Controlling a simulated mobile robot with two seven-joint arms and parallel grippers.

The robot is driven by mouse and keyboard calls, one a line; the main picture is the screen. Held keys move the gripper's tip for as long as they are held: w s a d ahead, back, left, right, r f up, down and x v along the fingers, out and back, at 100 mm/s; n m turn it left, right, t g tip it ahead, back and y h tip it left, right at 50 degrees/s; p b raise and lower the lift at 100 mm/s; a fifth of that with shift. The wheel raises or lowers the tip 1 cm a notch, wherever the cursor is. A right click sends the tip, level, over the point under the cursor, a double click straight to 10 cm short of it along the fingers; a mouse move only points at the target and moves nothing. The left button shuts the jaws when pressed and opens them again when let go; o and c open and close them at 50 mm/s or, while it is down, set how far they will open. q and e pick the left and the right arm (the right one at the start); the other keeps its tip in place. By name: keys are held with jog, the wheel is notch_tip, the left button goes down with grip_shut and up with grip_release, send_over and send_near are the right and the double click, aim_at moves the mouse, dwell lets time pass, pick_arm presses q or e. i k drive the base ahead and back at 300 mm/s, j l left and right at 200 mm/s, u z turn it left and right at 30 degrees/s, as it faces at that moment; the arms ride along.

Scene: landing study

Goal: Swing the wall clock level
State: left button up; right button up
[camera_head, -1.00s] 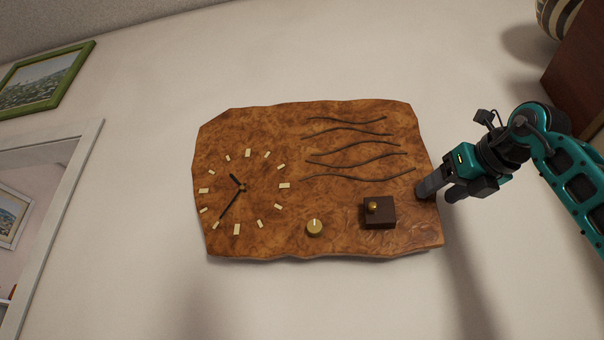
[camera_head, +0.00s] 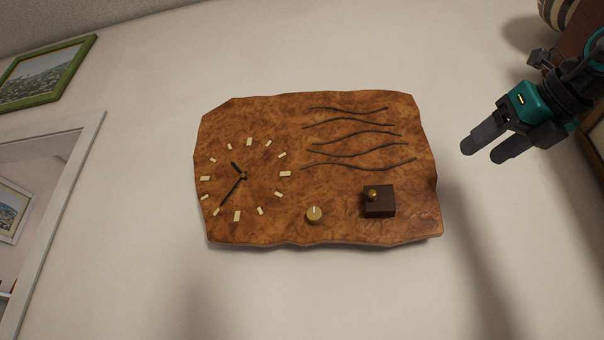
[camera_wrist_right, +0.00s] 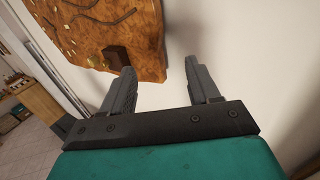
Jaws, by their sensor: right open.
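The wall clock (camera_head: 270,210) is a brown burl-wood slab with a wavy edge on the pale wall, with a dial at its left, dark wavy lines at upper right, a brass knob and a dark block with a gold ball. In the head view it lies close to level with the picture's edges. My right gripper (camera_head: 482,152) is open and empty, to the right of the clock and apart from it. In the right wrist view, the clock (camera_wrist_right: 150,35) shows at the top, beyond the open fingers (camera_wrist_right: 162,78). My left gripper is not in view.
A green-framed picture (camera_head: 82,62) hangs at upper left, above a white frame edge (camera_head: 62,190) of an opening. A striped round vase (camera_head: 556,12) and brown furniture (camera_head: 580,38) are at upper right. Bare wall surrounds the clock.

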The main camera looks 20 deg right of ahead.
aim_at(260, 164)
jog(key=k, duration=1)
